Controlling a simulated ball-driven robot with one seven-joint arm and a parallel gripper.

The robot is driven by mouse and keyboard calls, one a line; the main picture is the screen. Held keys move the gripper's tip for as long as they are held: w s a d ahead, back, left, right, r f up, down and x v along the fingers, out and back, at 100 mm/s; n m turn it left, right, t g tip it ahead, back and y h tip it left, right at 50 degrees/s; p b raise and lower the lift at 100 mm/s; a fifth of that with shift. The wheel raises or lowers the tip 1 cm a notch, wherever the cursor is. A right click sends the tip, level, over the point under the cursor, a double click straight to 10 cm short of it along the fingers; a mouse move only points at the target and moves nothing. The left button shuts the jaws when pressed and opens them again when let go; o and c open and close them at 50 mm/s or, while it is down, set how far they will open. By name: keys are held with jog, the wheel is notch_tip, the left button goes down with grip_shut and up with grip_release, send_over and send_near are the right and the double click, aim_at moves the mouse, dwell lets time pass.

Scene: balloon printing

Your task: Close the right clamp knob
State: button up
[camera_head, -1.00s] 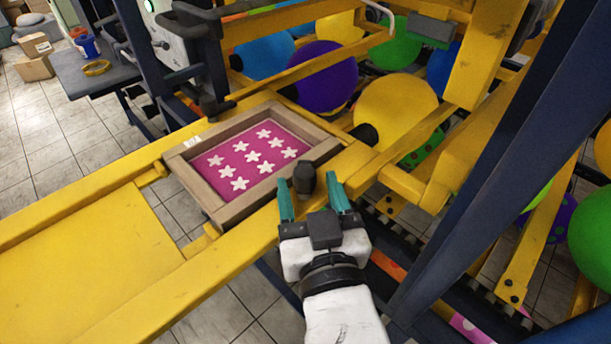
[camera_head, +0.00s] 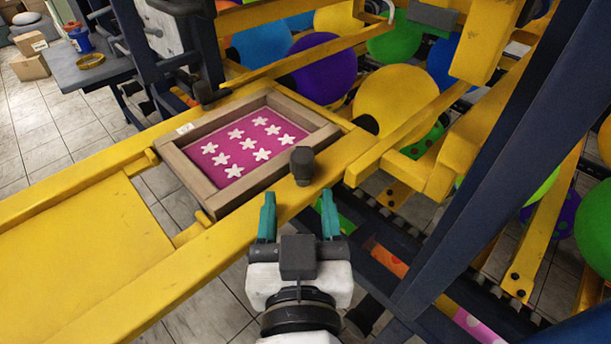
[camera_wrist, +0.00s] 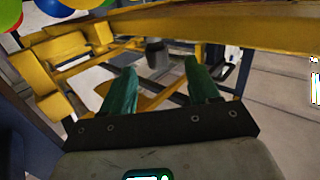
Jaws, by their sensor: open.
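The right clamp knob (camera_head: 302,167) is a dark grey knob on the yellow rail, at the near right corner of the wooden screen frame (camera_head: 181,171) with its pink star print. It stands upright. My gripper (camera_head: 298,212) has two teal fingers spread apart, with nothing between them. It is on the near side of the knob, clear of it in the head view. In the wrist view, a dark grey shape (camera_wrist: 157,52) shows beyond the open fingers; it looks like the knob. Whether the clamp is fully closed cannot be told.
A second dark clamp (camera_head: 208,96) sits at the frame's far corner. A yellow plate (camera_head: 85,255) lies to the left. Yellow beams and balloons (camera_head: 395,98) stand behind, and a dark blue post (camera_head: 485,165) rises at the right.

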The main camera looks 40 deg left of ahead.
aim_at(300, 171)
jog(key=w+a+m+t+h, duration=0.1)
jog(key=w, duration=0.1)
jog(key=w+a+m+t+h, duration=0.1)
jog(key=w+a, duration=0.3)
jog(key=shift+w+r+m+t+h, duration=0.1)
jog(key=shift+r+m+t+h, duration=0.1)
jog(key=shift+m+t+h, duration=0.2)
dwell(0.4)
